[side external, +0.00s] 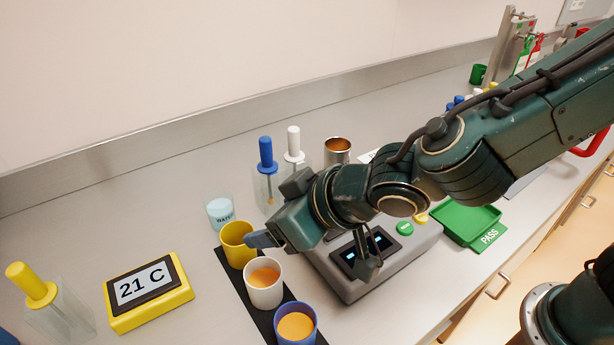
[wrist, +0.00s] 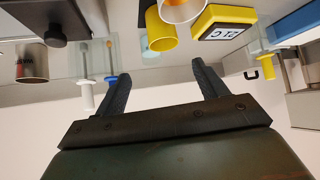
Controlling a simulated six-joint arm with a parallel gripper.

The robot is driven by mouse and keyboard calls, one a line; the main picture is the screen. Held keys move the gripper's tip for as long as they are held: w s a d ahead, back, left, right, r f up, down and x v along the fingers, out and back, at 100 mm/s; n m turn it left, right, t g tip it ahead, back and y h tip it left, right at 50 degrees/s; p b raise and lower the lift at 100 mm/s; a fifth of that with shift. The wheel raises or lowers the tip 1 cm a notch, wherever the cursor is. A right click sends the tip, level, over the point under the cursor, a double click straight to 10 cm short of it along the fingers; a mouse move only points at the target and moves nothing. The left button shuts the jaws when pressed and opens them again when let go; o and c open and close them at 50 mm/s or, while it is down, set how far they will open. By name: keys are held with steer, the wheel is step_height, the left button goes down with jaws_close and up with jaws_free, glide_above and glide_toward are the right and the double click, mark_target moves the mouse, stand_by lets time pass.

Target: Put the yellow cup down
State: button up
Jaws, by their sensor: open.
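The yellow cup (side external: 235,246) stands upright at the far end of a black strip (side external: 229,267), beside the white cup. In the wrist view the yellow cup (wrist: 158,36) shows beyond my fingertips, roughly between their lines, with clear space between the fingers. My gripper (side external: 262,240) is at the cup's right side in the side view; a blue-grey fingertip overlaps its edge, and I cannot tell whether it touches. In the wrist view my gripper (wrist: 161,72) has its fingers wide apart with nothing between them. The yellow cup's contents are hard to tell.
A white cup (side external: 263,291) and a blue cup (side external: 296,330), both with orange contents, follow on the strip. A clear water beaker (side external: 220,212) stands behind. A yellow 21 C display (side external: 148,292) is left, a grey device (side external: 355,284) right. Bare counter lies left of the strip.

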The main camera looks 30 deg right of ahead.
steer(key=s+d+r+m+g+h, duration=0.15)
steer(key=d+r, duration=0.25)
steer(key=d, duration=0.6)
steer(key=s+d+r+m+h, duration=0.1)
steer(key=d+r+m, duration=0.15)
steer(key=d, duration=0.75)
steer(key=s+d+r+g+h, duration=0.1)
steer(key=s+d+r, duration=0.1)
steer(key=s+d, duration=1)
steer(key=s, duration=0.3)
steer(key=shift+g, duration=0.35)
